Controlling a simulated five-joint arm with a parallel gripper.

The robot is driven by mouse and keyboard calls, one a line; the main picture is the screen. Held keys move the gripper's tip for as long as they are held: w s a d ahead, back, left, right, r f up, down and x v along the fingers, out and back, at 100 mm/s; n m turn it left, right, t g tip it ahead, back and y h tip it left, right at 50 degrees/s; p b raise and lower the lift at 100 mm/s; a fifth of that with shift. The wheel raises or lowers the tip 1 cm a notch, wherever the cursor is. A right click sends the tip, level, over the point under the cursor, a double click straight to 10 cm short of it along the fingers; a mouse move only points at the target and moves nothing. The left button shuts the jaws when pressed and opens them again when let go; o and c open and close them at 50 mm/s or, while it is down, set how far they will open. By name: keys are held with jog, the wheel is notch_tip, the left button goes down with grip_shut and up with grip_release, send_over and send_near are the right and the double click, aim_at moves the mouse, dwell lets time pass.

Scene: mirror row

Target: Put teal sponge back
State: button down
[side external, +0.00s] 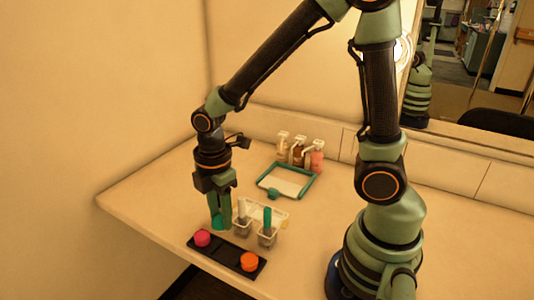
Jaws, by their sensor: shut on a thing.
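My gripper (221,212) points down at the left of the counter, shut on the teal sponge (217,224). The fingers partly hide the sponge. It is just behind the black tray (225,250) in this view; I cannot tell whether it touches the counter. The tray holds a pink sponge (202,238) at its left end and an orange sponge (249,261) at its right end. The tray's middle between them is bare.
Two clear cups (267,237) with upright tools stand close right of my gripper. Behind them lie a teal-rimmed tray (310,184) and pump bottles (298,153) against the back ledge. A mirror (470,110) rises behind. The counter's left part is clear.

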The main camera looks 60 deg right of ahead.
jog(key=shift+f, duration=4.25)
jog(key=shift+c, duration=2.3)
grip_release()
